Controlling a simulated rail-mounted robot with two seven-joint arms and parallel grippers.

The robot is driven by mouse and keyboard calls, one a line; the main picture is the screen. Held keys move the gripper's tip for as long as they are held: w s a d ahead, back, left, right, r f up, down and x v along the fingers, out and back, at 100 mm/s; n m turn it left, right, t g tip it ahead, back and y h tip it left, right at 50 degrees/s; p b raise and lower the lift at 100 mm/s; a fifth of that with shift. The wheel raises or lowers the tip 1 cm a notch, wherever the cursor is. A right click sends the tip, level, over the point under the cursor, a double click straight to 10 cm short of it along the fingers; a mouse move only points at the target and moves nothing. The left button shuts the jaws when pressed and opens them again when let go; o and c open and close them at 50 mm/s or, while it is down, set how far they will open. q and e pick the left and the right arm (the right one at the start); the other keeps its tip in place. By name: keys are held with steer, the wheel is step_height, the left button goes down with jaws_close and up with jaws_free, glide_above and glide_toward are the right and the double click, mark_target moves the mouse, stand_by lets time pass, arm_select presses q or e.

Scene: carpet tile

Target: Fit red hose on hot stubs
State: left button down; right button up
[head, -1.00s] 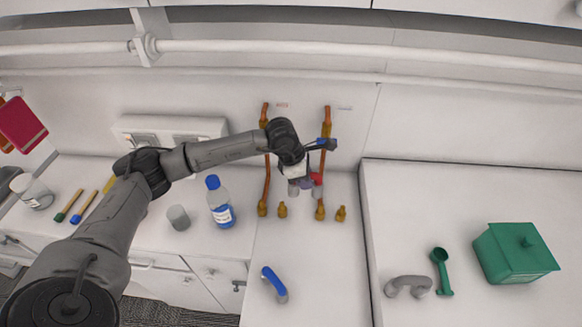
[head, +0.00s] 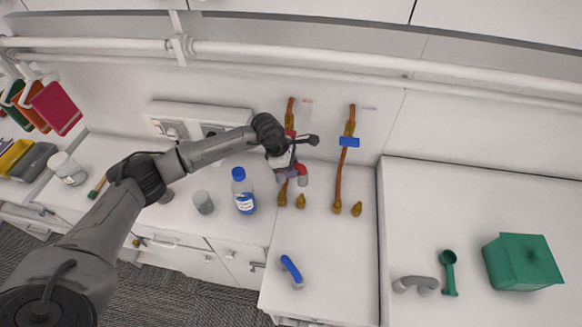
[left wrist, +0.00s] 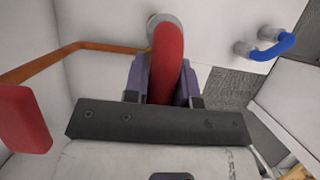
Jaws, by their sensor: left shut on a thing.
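My left gripper (head: 291,172) is shut on the red hose (left wrist: 168,62), a short bent piece with grey ends. In the left wrist view the hose sits between the purple fingers, with one grey end (left wrist: 158,20) showing beyond. In the head view the red hose (head: 300,169) is just above the left pair of brass stubs, the left stub (head: 282,199) and the right stub (head: 301,201). A red valve handle (left wrist: 25,118) is on the pipe above this pair. I cannot tell whether the hose touches the stubs. My right gripper is out of view.
The second pipe has a blue valve handle (head: 349,142) and brass stubs (head: 337,207). A blue hose (head: 291,270) lies near the front edge. A bottle (head: 243,192) and cup (head: 203,203) stand left. A grey hose (head: 415,284), green scoop (head: 448,272) and green box (head: 523,262) are right.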

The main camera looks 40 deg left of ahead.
arm_select(q)
steer(key=shift+f+b, duration=0.1)
steer(key=shift+b, duration=0.25)
steer(key=shift+f+b, duration=2.3)
steer(key=shift+f, duration=0.5)
steer(key=shift+b, duration=0.6)
steer(key=shift+f+b, duration=0.8)
steer(key=shift+f, duration=0.15)
